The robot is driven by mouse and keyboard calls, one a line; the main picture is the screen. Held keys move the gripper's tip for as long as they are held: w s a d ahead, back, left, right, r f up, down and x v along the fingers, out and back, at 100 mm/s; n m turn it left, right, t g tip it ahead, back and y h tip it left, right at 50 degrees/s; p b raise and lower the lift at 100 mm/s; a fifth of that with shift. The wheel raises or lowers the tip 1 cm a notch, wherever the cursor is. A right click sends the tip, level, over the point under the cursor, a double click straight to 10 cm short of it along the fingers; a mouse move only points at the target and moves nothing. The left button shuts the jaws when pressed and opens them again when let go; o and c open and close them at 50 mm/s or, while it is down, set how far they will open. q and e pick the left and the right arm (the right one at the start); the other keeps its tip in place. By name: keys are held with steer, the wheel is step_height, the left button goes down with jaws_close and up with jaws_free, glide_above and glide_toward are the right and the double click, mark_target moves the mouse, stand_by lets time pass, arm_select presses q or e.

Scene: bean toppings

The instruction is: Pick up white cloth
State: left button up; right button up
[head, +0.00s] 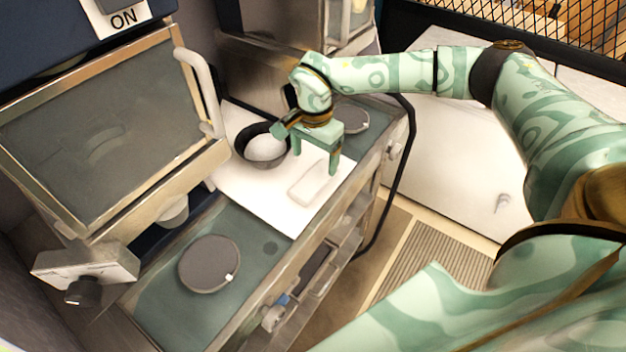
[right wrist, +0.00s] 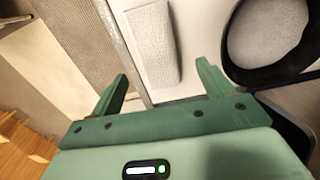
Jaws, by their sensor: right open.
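The white cloth (head: 307,188) lies folded in a narrow strip on the white surface (head: 255,195), near its front edge. It also shows in the right wrist view (right wrist: 154,45), at the top centre. My right gripper (head: 315,162) points down above the white surface, on the far side of the cloth in the head view. Its two fingers are spread, and nothing is between them. In the right wrist view the cloth lies beyond the fingertips (right wrist: 163,72), apart from them. My left gripper is not in view.
A dark bowl (head: 242,152) with a white filling stands beside the right gripper. Round dark plates (head: 209,264) are on the green counter sections. A metal-framed box with a handle (head: 200,92) rises at the left. The floor lies beyond the counter's front edge.

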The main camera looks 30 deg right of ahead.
mark_target(314, 177)
steer(key=shift+s+f, duration=0.1)
steer(key=shift+f, duration=0.25)
steer(key=f, duration=0.3)
steer(key=shift+s+a+f, duration=0.2)
steer(key=shift+a+f, duration=0.05)
steer(key=shift+f, duration=0.15)
steer(key=shift+w+f, duration=0.1)
steer(key=shift+f, duration=0.4)
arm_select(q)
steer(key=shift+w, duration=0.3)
arm_select(e)
steer(key=shift+c, duration=0.3)
steer(key=shift+r, duration=0.1)
steer(key=c, duration=1)
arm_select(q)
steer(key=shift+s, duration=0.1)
